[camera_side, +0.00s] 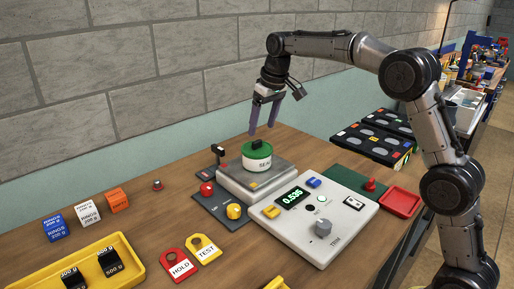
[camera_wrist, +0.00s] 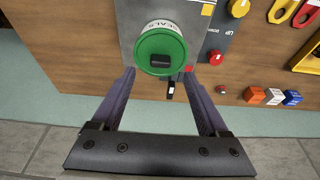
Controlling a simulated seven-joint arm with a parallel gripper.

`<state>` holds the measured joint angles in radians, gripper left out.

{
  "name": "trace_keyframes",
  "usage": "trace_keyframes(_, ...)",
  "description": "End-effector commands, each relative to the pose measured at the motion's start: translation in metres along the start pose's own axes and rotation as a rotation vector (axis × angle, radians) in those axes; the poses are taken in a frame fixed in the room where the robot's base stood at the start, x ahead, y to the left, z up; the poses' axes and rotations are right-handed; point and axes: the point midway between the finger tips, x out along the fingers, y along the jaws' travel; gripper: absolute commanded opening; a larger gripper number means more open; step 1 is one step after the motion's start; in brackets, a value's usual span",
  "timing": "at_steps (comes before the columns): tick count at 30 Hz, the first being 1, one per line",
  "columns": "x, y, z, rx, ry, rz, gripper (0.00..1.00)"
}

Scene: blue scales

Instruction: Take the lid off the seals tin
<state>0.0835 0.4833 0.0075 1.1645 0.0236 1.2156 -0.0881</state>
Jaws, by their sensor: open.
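The seals tin (camera_side: 257,163) is round and white with a green lid (camera_side: 256,149) on top. The lid has a black handle. The tin stands upright on the grey weighing plate (camera_side: 232,185) of the scale. In the wrist view the green lid (camera_wrist: 161,50) shows from above, with the white side of the tin (camera_wrist: 162,25) reading SEALS. My gripper (camera_side: 264,130) is open and empty, its fingers pointing down above and just behind the tin. In the wrist view my gripper's fingertips (camera_wrist: 159,72) lie either side of the lid's lower edge. I see no contact.
The scale's white console (camera_side: 315,222) shows 0.535. A dark panel with red and yellow knobs (camera_side: 234,211) sits left of the plate. A red tray (camera_side: 400,201) sits right.

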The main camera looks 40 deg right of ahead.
Motion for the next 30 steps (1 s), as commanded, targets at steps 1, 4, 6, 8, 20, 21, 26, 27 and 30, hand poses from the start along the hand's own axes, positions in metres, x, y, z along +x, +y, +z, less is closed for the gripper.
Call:
trace_keyframes(1, 0.003, 0.0, 0.0, 0.0, -0.001, 0.0, 0.78)
trace_keyframes(4, 0.009, 0.0, 0.0, 0.0, -0.002, 0.0, 0.78)
trace_keyframes(6, 0.018, -0.001, -0.001, 0.0, -0.005, -0.001, 0.78)
trace_keyframes(8, 0.027, -0.001, -0.002, 0.0, -0.005, -0.001, 0.78)
trace_keyframes(20, 0.056, -0.001, -0.003, -0.001, -0.001, -0.001, 0.78)
trace_keyframes(21, 0.056, -0.001, -0.003, -0.001, -0.001, -0.001, 0.78)
trace_keyframes(26, 0.056, -0.001, -0.003, -0.001, -0.001, -0.001, 0.61)
trace_keyframes(27, 0.056, -0.001, -0.003, -0.001, -0.001, -0.001, 0.54)
trace_keyframes(30, 0.056, -0.001, -0.003, -0.001, -0.001, -0.001, 0.36)
